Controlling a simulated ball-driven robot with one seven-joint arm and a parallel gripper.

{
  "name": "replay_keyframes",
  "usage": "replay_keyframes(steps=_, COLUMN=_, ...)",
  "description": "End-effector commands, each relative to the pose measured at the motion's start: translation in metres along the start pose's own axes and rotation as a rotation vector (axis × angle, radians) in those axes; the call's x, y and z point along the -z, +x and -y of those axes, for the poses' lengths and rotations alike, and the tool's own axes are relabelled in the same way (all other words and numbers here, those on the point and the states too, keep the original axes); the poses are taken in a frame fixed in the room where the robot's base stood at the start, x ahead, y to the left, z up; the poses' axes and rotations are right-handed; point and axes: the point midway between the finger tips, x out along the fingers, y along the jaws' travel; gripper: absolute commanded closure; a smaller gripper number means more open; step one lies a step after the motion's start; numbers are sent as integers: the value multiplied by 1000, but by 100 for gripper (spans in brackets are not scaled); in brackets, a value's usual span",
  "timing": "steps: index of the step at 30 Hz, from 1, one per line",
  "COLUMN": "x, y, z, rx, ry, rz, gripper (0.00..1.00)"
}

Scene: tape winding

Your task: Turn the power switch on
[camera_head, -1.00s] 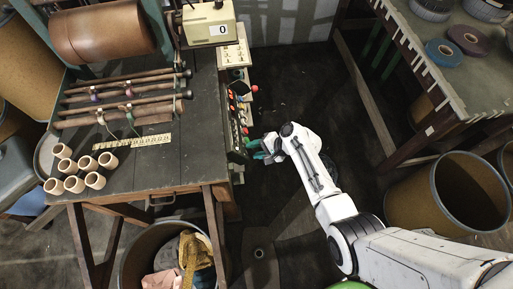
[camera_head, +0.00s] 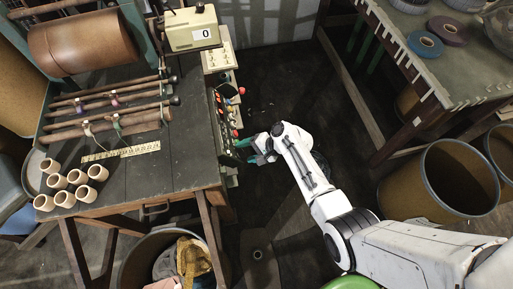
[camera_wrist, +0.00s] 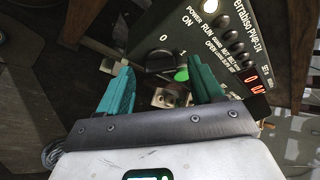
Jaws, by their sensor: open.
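The power switch is a black rotary knob (camera_wrist: 160,61) on a dark control panel, with "0", "1" and "ON" marked beside it. A lit green button (camera_wrist: 181,75) sits just right of the knob. In the wrist view my gripper (camera_wrist: 161,66) is open, with its teal fingers on either side of the knob. The knob shows in the gap, just past the fingertips; I cannot tell whether they touch it. In the head view the gripper (camera_head: 249,150) is beside the panel (camera_head: 221,125) on the bench's right side, and the knob cannot be made out.
The panel also has a red digit display (camera_wrist: 256,79) and several indicators. The wooden bench (camera_head: 185,145) stands left of the arm. Bins (camera_head: 450,178) and another table (camera_head: 430,55) stand to the right, with dark open floor between.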

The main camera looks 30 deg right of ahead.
Motion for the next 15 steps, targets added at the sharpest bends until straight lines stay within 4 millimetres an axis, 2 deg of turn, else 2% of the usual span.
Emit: replay_keyframes(steps=15, x=1, y=-84, z=-1, rx=1, ry=1, rz=-4, gripper=34)
